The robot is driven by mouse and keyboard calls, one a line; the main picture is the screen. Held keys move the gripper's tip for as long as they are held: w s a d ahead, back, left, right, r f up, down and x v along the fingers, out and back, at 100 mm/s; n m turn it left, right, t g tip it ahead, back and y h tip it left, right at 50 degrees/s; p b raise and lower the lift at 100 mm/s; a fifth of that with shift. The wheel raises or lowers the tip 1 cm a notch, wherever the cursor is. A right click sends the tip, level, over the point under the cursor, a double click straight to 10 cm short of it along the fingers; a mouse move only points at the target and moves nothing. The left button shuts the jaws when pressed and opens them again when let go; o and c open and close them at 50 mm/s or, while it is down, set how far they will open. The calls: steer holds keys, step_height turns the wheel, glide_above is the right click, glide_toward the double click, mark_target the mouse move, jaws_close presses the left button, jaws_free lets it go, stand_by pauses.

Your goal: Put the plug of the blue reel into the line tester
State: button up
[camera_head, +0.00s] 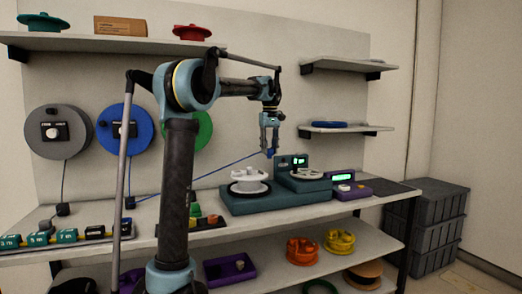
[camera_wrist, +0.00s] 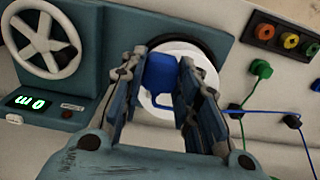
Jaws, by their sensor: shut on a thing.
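My gripper (camera_head: 269,148) is shut on the blue plug (camera_head: 271,153), held in the air above the teal winding machine. In the wrist view, the blue plug (camera_wrist: 160,75) sits between the two fingers, over a white spool. A blue cable (camera_head: 205,178) runs from the plug down left toward the bench below the blue reel (camera_head: 125,130) on the wall. What appears to be the line tester (camera_head: 350,189) is a low purple box with a lit green display, right of the winding machine. It is apart from the plug and I cannot make out its socket.
The teal winding machine (camera_head: 275,202) carries a white spool (camera_head: 249,180) and a display. Grey and green reels (camera_head: 58,132) flank the blue one. A green plug (camera_wrist: 260,68) and coloured pieces lie nearby. A dark mat (camera_head: 390,187) lies right of the purple box. Shelves hang above.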

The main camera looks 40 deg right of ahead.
steer(key=shift+s+d, duration=0.3)
steer(key=shift+d, duration=0.5)
steer(key=shift+s+d, duration=0.3)
steer(key=shift+d, duration=0.5)
steer(key=shift+s+d, duration=0.3)
steer(key=shift+d, duration=0.5)
steer(key=s+d, duration=0.4)
steer(key=d, duration=0.6)
steer(key=s+d, duration=0.4)
steer(key=d, duration=0.6)
steer(key=shift+d, duration=0.25)
